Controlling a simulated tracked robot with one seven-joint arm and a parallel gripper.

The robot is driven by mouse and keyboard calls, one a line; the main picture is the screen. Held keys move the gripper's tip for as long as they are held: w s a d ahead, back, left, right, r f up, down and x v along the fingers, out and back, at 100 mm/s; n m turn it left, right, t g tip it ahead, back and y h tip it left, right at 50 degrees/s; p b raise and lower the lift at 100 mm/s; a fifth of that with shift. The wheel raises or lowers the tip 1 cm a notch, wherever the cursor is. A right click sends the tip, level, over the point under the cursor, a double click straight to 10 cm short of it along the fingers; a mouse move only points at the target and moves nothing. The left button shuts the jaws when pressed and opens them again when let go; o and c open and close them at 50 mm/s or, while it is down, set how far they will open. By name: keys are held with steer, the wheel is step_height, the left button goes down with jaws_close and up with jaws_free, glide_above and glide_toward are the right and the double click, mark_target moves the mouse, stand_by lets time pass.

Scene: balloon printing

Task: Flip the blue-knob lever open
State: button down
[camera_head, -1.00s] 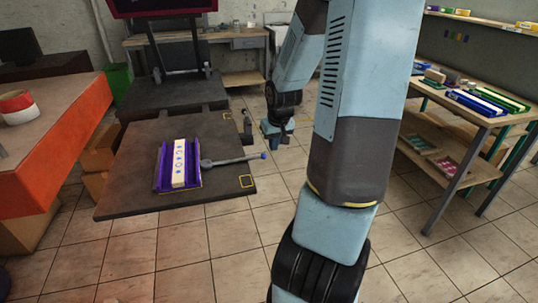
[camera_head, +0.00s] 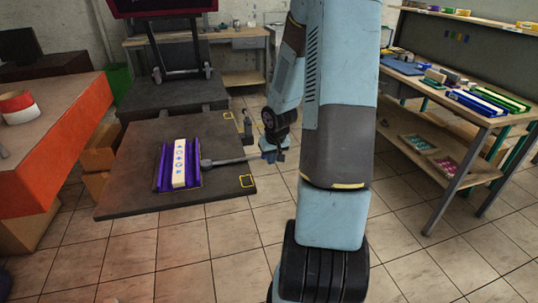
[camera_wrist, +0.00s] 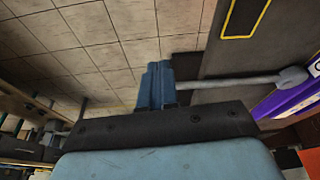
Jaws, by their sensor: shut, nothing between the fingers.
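The lever is a grey rod (camera_head: 228,161) reaching right from the purple holder (camera_head: 162,166) on the dark platform. Its pivot end sits beside the holder, and its outer end, where the blue knob was visible a second ago, is now covered by my gripper (camera_head: 272,156). In the wrist view the lever rod (camera_wrist: 235,82) runs from the pivot at right to my gripper's blue fingers (camera_wrist: 156,88), which are together. The fingers are at the rod's outer end; I cannot tell if they touch it. The knob is hidden in the wrist view.
The holder carries a white block with blue marks (camera_head: 180,163). The dark platform (camera_head: 130,190) has yellow corner marks. An orange table (camera_head: 60,125) with tape rolls (camera_head: 17,107) stands at left. A wooden shelf (camera_head: 455,128) with colored trays stands at right.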

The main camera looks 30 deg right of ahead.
steer(key=shift+w+d+f, duration=0.1)
steer(key=shift+w+f, duration=0.15)
steer(key=shift+w, duration=0.45)
steer(key=shift+w+d+f, duration=0.15)
steer(key=shift+w+f, duration=0.1)
steer(key=shift+w, duration=0.4)
steer(key=shift+w+d+f, duration=0.1)
steer(key=shift+w+f, duration=0.15)
steer(key=shift+w, duration=0.45)
